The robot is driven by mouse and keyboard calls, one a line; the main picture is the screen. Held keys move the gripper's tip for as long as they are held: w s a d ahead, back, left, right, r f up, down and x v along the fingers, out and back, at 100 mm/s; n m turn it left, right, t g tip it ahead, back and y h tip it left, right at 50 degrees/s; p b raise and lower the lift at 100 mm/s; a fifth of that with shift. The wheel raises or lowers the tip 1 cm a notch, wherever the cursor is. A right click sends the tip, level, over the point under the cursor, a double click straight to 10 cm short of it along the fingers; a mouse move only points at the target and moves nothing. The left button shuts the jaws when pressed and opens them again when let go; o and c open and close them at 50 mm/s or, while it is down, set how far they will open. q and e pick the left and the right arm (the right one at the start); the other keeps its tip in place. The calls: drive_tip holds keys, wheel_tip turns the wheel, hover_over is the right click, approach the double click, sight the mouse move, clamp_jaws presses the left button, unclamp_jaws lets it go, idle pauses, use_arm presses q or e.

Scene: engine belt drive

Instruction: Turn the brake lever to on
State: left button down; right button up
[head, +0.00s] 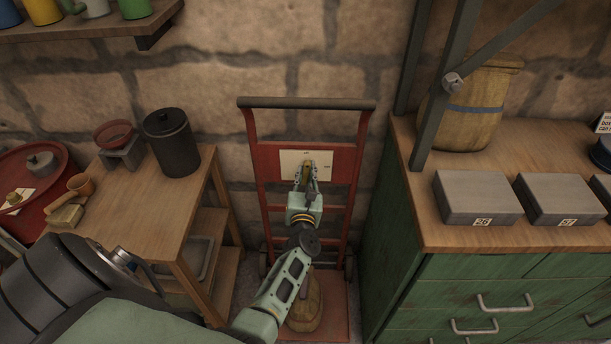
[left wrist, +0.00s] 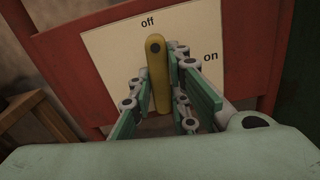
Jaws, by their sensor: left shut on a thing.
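The brake lever (left wrist: 158,72) is a yellow bar on a cream plate (left wrist: 108,52). In the left wrist view it stands nearly upright, its upper end below the word "off"; the word "on" is to the right. In the head view, the plate (head: 290,158) is fixed to the red panel of a hand truck, and the lever (head: 308,165) is partly covered by my gripper. My left gripper (head: 306,180) is at the plate with its green-padded fingers on either side of the lever, shut on it. My right gripper is out of view.
The red hand truck (head: 350,163) stands against the stone wall. A wooden bench (head: 125,215) with a dark canister (head: 172,142) is on the left. A green cabinet (head: 480,265) with grey boxes (head: 477,197) is on the right.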

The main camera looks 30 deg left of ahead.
use_arm(q)
drive_tip(key=m, duration=1.2)
drive_tip(key=shift+s+r+p, duration=0.1)
drive_tip(key=shift+p, duration=0.3)
drive_tip(key=shift+m+p, duration=0.35)
drive_tip(key=shift+m, duration=1.85)
drive_tip(key=c, duration=1.8)
unclamp_jaws()
drive_tip(key=shift+o, duration=0.6)
drive_tip(key=shift+a, duration=0.1)
